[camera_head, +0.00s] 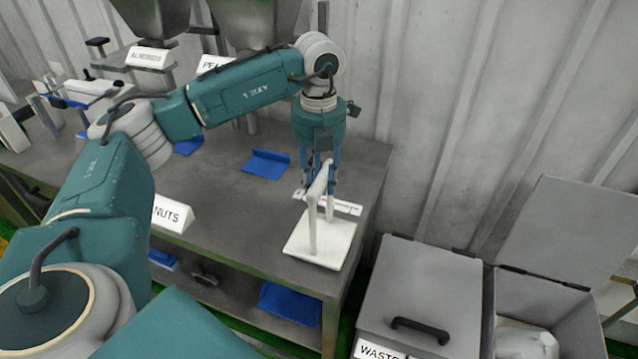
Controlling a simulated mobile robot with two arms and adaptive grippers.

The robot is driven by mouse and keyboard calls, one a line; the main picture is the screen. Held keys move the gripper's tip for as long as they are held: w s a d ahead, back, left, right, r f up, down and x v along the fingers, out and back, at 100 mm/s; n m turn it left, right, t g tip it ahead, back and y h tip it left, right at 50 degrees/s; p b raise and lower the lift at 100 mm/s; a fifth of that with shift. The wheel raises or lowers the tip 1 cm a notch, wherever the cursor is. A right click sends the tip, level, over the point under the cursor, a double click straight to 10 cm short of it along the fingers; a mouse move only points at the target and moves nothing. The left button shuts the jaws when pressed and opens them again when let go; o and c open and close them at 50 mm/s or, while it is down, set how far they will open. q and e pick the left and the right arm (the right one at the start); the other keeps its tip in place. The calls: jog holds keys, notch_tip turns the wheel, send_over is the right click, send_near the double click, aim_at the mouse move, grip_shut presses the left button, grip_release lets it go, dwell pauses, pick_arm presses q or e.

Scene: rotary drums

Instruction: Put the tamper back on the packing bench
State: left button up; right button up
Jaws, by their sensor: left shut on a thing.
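The tamper is a white tool with a flat square plate (334,243) and an upright white handle. It is at the right front corner of the grey packing bench (226,225). The plate looks to be at the bench top, but I cannot tell whether it rests flat or hangs just above it. My left gripper (322,188) comes down from above, its blue fingers shut on the tamper's handle, which partly hides them. My right gripper is not in view.
A grey waste bin (425,290) with a closed lid and an open bin (540,300) with a white bag stand to the right. Hoppers stand behind.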

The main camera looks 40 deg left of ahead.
pick_arm(q)
jog(key=shift+w+f, duration=0.1)
jog(key=shift+f, duration=0.8)
jog(key=shift+f, duration=0.2)
jog(key=o, duration=1)
